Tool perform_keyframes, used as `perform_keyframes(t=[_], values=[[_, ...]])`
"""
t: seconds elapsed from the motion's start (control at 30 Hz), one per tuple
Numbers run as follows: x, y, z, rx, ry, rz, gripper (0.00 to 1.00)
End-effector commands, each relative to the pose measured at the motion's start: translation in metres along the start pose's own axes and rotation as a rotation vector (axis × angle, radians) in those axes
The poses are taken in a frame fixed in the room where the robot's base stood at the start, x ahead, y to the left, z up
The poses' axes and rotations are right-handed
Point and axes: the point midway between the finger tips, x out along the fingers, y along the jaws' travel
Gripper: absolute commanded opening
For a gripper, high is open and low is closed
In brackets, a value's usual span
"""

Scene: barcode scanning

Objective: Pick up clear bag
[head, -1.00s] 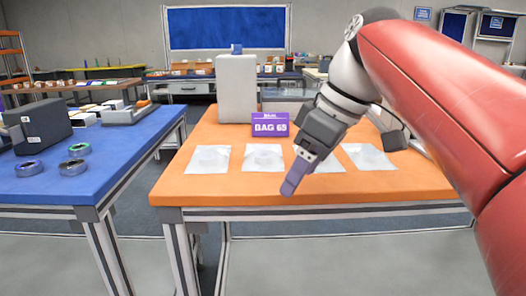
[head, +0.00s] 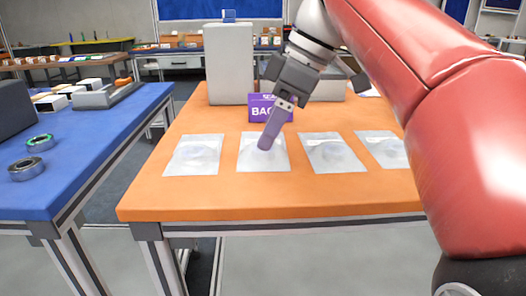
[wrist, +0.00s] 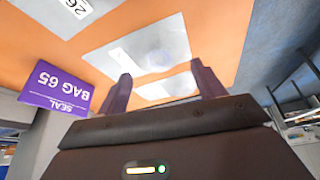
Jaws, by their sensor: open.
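Several clear bags lie flat in a row on the orange table (head: 240,201). In the head view they are the far left bag (head: 194,155), the second bag (head: 252,163), the third bag (head: 334,156) and the right bag (head: 385,148). My gripper (head: 267,143) is over the second bag in the head view, with its fingers pointing down; the height of the gap is hard to judge. In the wrist view my gripper (wrist: 160,88) has its two purple fingers apart with nothing held, and a clear bag (wrist: 155,52) lies beyond them.
A purple sign reading "BAG 65" (wrist: 62,87) stands behind the bags, partly covered by my gripper in the head view. A tall grey box (head: 230,65) stands behind it. A blue table (head: 95,135) with tape rolls (head: 26,168) is at left. The orange table's front strip is clear.

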Motion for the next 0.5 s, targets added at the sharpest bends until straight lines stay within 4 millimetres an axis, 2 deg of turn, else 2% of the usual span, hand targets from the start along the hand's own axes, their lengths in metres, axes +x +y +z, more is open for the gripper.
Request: perform_keyframes(t=[0.03, 0.2, 0.5], values=[[0.011, 0.0, 0.0, -0.001, 0.0, -0.002, 0.68], [0.032, 0.0, -0.001, -0.001, 0.0, -0.002, 0.68], [0.035, 0.0, -0.001, 0.0, 0.0, 0.0, 0.68]])
